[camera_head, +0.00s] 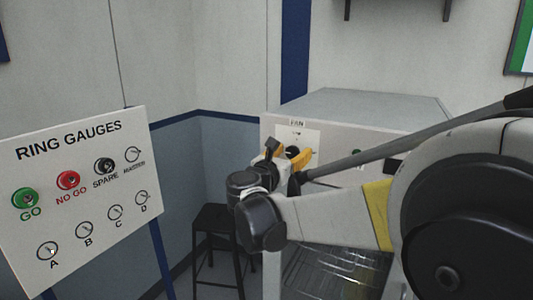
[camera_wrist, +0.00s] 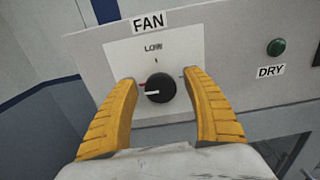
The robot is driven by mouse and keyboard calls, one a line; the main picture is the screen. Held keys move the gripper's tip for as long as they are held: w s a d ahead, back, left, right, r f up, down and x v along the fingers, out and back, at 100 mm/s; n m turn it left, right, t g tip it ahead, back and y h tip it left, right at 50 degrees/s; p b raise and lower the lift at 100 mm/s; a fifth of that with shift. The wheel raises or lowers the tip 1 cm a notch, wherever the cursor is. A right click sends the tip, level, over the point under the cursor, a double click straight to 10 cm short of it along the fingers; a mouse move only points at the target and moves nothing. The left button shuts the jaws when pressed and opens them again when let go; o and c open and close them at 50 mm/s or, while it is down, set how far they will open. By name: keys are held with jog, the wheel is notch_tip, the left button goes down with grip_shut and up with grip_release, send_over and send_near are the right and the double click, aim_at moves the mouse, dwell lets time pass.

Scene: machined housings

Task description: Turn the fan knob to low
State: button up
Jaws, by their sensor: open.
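The fan knob (camera_wrist: 160,88) is a black round knob with a white pointer line, on a white plate below the labels FAN and LOW in the wrist view. Its white line points left, while the LOW mark is above it. A small red mark shows at its left. My gripper (camera_wrist: 158,82) has its two yellow fingers open, one on each side of the knob, with gaps between. Whether the fingertips reach past the knob's face I cannot tell. In the head view my gripper (camera_head: 288,155) is in front of the FAN panel (camera_head: 298,133), and the knob is partly hidden.
A green DRY button (camera_wrist: 276,47) is to the right of the knob. The grey machine cabinet (camera_head: 360,105) carries the panel. A RING GAUGES board (camera_head: 75,200) stands at the left, and a dark stool (camera_head: 213,220) is between it and the cabinet.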

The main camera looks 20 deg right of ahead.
jog(key=c, duration=1.2)
jog(key=shift+o, duration=0.2)
jog(key=shift+m, duration=0.4)
jog(key=m+p, duration=0.1)
jog(key=m, duration=0.7)
jog(key=shift+s+d+m, duration=0.1)
jog(key=shift+m, duration=0.2)
jog(key=shift+c, duration=0.2)
jog(key=m, duration=0.4)
jog(key=shift+f+p, duration=0.1)
jog(key=shift+p, duration=0.25)
jog(key=shift+f+m, duration=0.1)
jog(key=shift+m, duration=2)
jog(key=o, duration=1.2)
